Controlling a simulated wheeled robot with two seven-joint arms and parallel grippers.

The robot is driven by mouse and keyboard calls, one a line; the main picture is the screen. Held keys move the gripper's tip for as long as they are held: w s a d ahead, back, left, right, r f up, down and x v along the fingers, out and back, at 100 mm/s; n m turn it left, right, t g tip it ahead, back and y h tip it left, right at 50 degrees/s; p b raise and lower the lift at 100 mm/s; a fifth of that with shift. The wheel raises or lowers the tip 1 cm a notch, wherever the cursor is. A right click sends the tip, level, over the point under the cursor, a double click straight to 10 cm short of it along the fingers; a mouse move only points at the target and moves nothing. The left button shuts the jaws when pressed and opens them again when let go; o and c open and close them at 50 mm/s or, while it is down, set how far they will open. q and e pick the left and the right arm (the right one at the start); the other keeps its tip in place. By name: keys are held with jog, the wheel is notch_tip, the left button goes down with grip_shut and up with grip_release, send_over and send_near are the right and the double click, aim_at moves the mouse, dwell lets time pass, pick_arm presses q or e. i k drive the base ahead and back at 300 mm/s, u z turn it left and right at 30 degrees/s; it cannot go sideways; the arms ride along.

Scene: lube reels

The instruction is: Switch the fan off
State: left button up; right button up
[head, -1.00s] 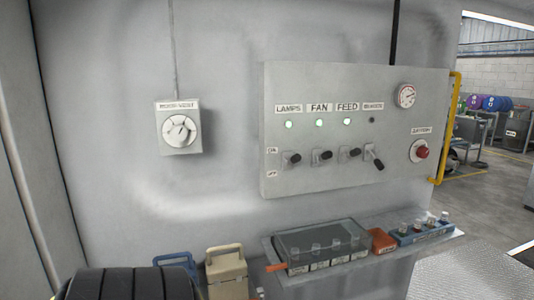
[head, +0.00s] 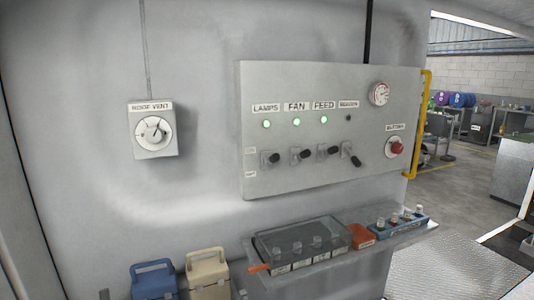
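The grey control panel (head: 330,180) is on the wall in the middle of the head view. The label FAN (head: 296,106) is second from the left in its top row. The green fan lamp (head: 296,122) below it is lit. The fan switch (head: 301,155) is a dark-tipped lever in the same column, pointing out to the right and level with the lamps and feed levers. The lever of the fourth column tilts lower. Neither of my grippers shows in the view.
A roof vent dial (head: 153,131) is on the wall to the left. A red button (head: 396,149) and a gauge (head: 379,94) are on the panel's right side, beside a yellow rail (head: 422,125). A shelf (head: 400,238) with boxes juts out below. Open floor lies to the right.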

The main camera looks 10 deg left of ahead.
aim_at(306, 154)
jog(key=z, duration=0.5)
jog(key=i, duration=1)
jog(key=z, duration=0.15)
